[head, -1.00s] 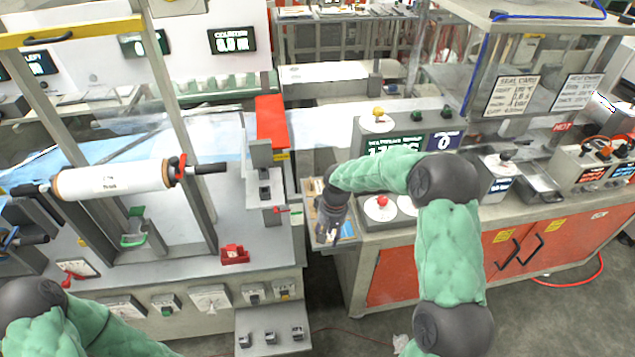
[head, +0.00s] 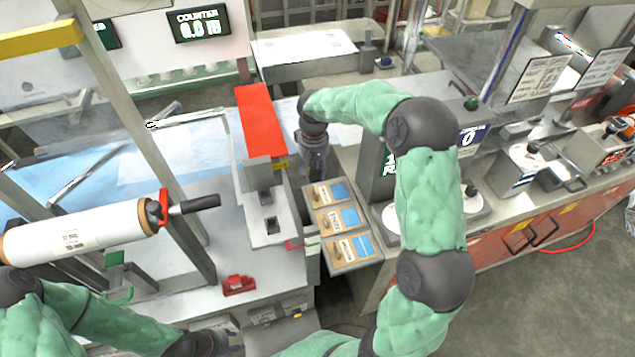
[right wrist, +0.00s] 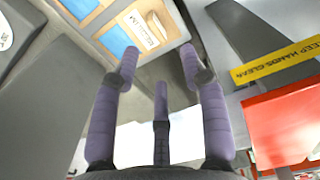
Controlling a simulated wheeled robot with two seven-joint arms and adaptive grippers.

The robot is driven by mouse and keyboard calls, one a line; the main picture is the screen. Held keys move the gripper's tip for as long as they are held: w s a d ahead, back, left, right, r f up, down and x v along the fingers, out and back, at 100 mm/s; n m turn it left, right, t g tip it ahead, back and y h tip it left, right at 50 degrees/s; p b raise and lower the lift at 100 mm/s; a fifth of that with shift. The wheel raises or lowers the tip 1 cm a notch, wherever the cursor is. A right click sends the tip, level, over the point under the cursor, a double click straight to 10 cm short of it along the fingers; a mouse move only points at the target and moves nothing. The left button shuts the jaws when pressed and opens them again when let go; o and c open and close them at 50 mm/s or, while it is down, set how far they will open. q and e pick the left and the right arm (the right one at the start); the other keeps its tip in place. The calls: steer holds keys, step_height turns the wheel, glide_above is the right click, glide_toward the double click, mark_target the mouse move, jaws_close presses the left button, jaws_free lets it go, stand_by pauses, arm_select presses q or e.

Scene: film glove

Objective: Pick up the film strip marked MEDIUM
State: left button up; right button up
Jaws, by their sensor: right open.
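Three film strips with blue ends and pale labels lie in a row on a small tray (head: 366,262): a far one (head: 325,194), a middle one (head: 337,219) and a near one (head: 349,247). Their labels are too small to read surely in the head view. In the right wrist view the closest strip's label (right wrist: 143,30) is blurred and seems to read MEDIUM. My right gripper (head: 314,160) is open and empty, just beyond the far strip; its spread fingers (right wrist: 160,55) show in the wrist view. My left gripper (head: 218,342) is low at the bottom edge, its fingers unclear.
A machine with a red cover (head: 261,120) stands left of the tray. A white roll (head: 75,232) is at the left. A control box with a green display (head: 388,165) stands close right of the tray. A yellow warning strip (right wrist: 275,63) is near the gripper's right side.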

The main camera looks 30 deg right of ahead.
mark_target(315, 190)
step_height(315, 190, down, 6)
steer(key=shift+r+b, duration=0.1)
steer(key=shift+b, duration=0.45)
steer(key=shift+s+d+f+b, duration=0.1)
steer(key=shift+d+f+b, duration=0.1)
steer(key=shift+f, duration=0.65)
steer(key=shift+w+d+f+b, duration=0.1)
steer(key=shift+f+b, duration=0.1)
steer(key=shift+f, duration=0.65)
steer(key=shift+s+d+f+b, duration=0.1)
steer(key=shift+f+b, duration=0.1)
steer(key=shift+f, duration=0.65)
jaws_close()
